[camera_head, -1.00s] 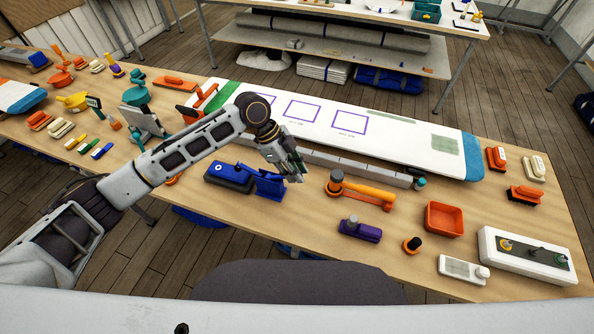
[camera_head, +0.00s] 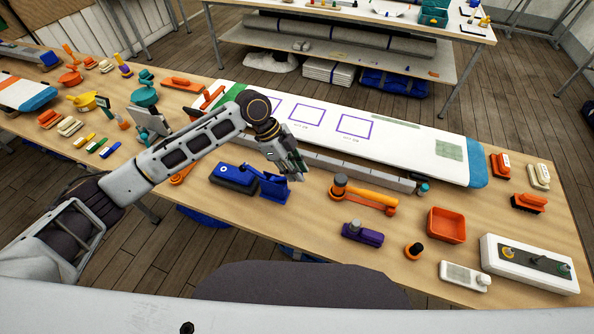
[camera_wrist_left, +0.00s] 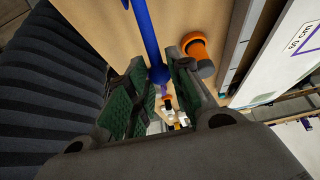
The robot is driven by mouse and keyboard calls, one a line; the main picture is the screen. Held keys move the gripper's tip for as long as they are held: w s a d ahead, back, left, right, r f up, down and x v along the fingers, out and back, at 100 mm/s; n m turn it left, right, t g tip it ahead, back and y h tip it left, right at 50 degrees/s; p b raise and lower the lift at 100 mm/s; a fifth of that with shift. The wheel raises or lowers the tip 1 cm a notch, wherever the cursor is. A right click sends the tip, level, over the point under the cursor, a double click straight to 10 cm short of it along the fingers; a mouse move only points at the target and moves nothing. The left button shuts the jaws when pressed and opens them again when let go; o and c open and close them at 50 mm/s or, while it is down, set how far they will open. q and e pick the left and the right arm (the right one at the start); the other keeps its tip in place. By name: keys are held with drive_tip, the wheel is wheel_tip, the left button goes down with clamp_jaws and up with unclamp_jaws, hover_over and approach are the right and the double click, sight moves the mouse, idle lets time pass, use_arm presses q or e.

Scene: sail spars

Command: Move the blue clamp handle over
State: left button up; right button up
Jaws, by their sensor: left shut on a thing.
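The blue clamp (camera_head: 233,178) lies on the near side of the wooden table, left of the orange-handled tool. Its blue handle (camera_wrist_left: 145,30) shows in the left wrist view as a bar with a rounded end between my green-padded fingers. My left gripper (camera_head: 292,170) is at the right end of the clamp, shut on the handle; it also shows in the left wrist view (camera_wrist_left: 161,88). In the head view the fingers hide most of the handle's end. My right gripper is not in view.
A long white board (camera_head: 410,140) lies behind the clamp, with a grey bar (camera_head: 355,171) along its near edge. To the right are an orange-handled tool (camera_head: 365,197), a purple block (camera_head: 362,234), an orange tray (camera_head: 446,226) and a white box (camera_head: 525,267). Many small tools crowd the left.

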use_arm(q)
drive_tip(key=shift+w+a+r, duration=0.15)
drive_tip(key=shift+a+r, duration=0.3)
drive_tip(key=shift+a, duration=0.1)
drive_tip(key=shift+w+a+r, duration=0.15)
drive_tip(key=shift+a+r, duration=0.25)
drive_tip(key=shift+a, duration=0.1)
drive_tip(key=shift+w+a+r, duration=0.1)
drive_tip(key=shift+a, duration=0.05)
drive_tip(key=shift+w+a+r, duration=0.2)
drive_tip(key=shift+a+r, duration=0.2)
drive_tip(key=shift+a, duration=0.25)
drive_tip(key=shift+w+a+r, duration=0.2)
drive_tip(key=shift+a+r, duration=0.15)
drive_tip(key=shift+a, duration=0.3)
drive_tip(key=shift+w+a+r, duration=0.2)
drive_tip(key=shift+a, duration=0.45)
drive_tip(key=shift+w+a+r, duration=0.15)
drive_tip(key=shift+w+a, duration=0.05)
drive_tip(key=shift+a, duration=0.4)
